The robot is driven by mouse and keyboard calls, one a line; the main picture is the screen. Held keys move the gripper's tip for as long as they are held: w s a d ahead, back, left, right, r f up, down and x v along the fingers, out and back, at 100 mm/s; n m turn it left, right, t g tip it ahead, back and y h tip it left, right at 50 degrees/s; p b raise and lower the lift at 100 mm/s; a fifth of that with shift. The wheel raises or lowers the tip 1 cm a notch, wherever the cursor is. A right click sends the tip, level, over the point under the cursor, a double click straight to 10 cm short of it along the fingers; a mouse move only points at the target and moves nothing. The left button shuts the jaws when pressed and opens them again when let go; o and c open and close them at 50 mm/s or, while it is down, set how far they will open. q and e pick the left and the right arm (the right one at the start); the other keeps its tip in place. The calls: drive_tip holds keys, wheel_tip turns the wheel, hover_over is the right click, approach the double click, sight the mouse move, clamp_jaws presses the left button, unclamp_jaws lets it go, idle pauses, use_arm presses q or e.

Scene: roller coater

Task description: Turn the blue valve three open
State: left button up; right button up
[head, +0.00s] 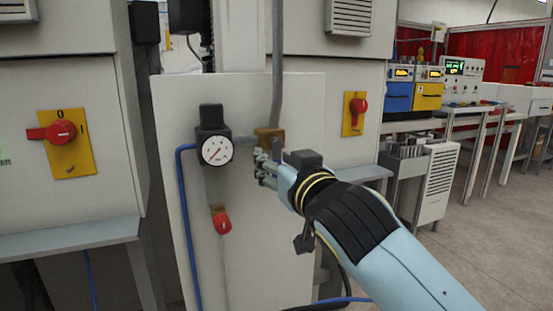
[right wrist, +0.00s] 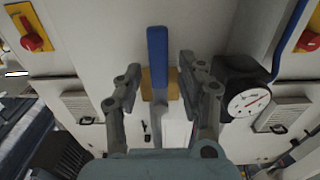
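The blue valve handle (right wrist: 157,60) shows in the right wrist view as an upright bar in front of a brass-coloured valve body (right wrist: 147,88). My right gripper (right wrist: 160,72) is open, with one finger on each side of the handle and a visible gap on both sides. In the head view the right gripper (head: 264,168) is at the brass valve body (head: 270,136), right of the pressure gauge (head: 216,150). There the gripper hides most of the valve, and I cannot make out the handle clearly. My left gripper is not in view.
A small red knob (head: 222,222) sits below the gauge on the panel. A red rotary switch (head: 357,106) is to the right and another (head: 62,132) to the left. A grey vertical pipe (head: 277,60) runs down to the valve. A blue hose (head: 186,220) runs down the panel's left side.

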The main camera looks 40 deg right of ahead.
drive_tip(key=shift+w, duration=0.1)
clamp_jaws()
idle(0.5)
